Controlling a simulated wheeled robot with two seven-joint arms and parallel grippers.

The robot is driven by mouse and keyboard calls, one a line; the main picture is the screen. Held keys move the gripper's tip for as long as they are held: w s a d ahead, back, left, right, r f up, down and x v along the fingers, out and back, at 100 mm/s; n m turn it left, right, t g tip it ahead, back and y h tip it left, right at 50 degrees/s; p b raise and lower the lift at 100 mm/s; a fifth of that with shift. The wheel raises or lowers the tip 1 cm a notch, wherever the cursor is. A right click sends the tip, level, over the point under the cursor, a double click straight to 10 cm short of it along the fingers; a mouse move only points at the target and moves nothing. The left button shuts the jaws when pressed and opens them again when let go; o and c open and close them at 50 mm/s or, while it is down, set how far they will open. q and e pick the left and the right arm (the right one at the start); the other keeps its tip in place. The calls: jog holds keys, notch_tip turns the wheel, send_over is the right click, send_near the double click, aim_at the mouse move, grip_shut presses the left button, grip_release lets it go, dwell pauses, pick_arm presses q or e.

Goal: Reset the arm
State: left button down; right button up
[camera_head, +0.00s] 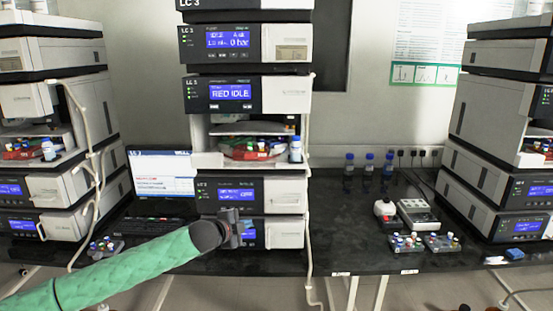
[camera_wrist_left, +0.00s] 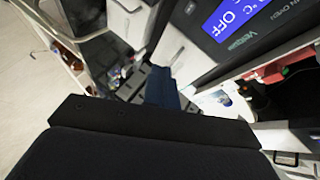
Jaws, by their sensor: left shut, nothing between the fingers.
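My left arm, in a green sleeve, comes in from the lower left in the head view. Its dark left gripper (camera_head: 237,228) is in front of the lowest units of the middle LC 3 stack (camera_head: 285,201). The gripper is shut and empty. I cannot tell whether it touches the stack. In the left wrist view, the dark blue fingers (camera_wrist_left: 160,88) point toward the grey and white instruments. A blue screen (camera_wrist_left: 238,17) reading OFF is at the upper right there. My right gripper is not in view.
A laptop (camera_head: 161,173) stands left of the middle stack; other stacks flank it. The stack's open bay holds a blue-capped bottle (camera_head: 295,150).

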pick_arm(q)
jog(key=w+a+r+n+t+y, duration=0.2)
jog(key=w+a+r+n+y, duration=0.15)
jog(key=r, duration=0.35)
jog(key=s+a+f+n+g+y, duration=0.15)
jog(key=s+f+n, duration=0.25)
jog(key=s+f, duration=0.65)
jog(key=s+a+f+n+g+y, duration=0.15)
jog(key=s+f+n+g, duration=0.35)
jog(key=f, duration=1.1)
jog(key=s+a+f+n+g+y, duration=0.15)
jog(key=s+f+n, duration=0.25)
jog(key=s+f, duration=0.7)
jog(key=s+f+g, duration=0.1)
jog(key=s+f, duration=0.6)
jog(key=s, duration=0.4)
jog(key=s+d+f+n+g, duration=0.1)
jog(key=s+f+g, duration=0.1)
jog(key=s+f, duration=0.6)
jog(key=s+d+f+g+h, duration=0.1)
jog(key=s+f, duration=0.7)
jog(key=s, duration=0.6)
jog(key=shift+s+f+n+g, duration=0.15)
jog(key=shift+s+n+g, duration=0.05)
jog(key=shift+n+g, duration=0.15)
jog(key=shift+d, duration=0.1)
